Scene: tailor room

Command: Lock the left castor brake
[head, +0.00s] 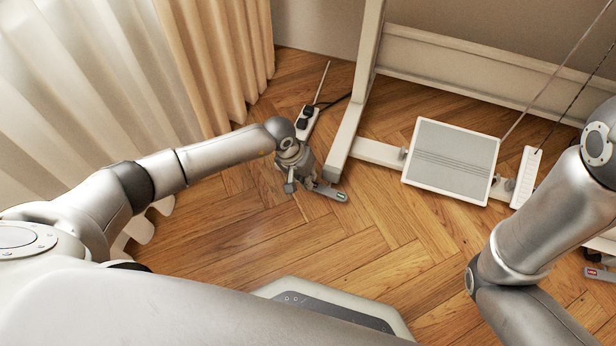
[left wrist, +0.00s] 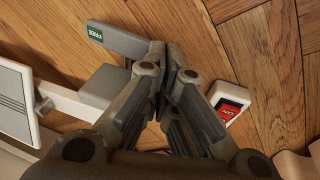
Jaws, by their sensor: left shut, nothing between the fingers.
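The left castor brake is a grey lever (head: 328,191) with a green label, at the near end of the left foot of the white stand. In the left wrist view the same lever (left wrist: 115,40) shows its label reading FREE, and a grey block (left wrist: 103,86) lies next to it. My left gripper (head: 297,187) is low over the floor, just left of the lever. In the left wrist view its fingertips (left wrist: 168,62) are together and empty, close to the lever's end; I cannot tell whether they touch it. My right arm shows, but its gripper is out of view.
A power strip (head: 307,123) with black plugs lies behind my left gripper; its red switch (left wrist: 231,107) shows in the left wrist view. A white-framed treadle (head: 452,160) hangs right of the stand's leg (head: 352,118). Curtains (head: 215,60) hang left. Wood floor (head: 350,240) in front is clear.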

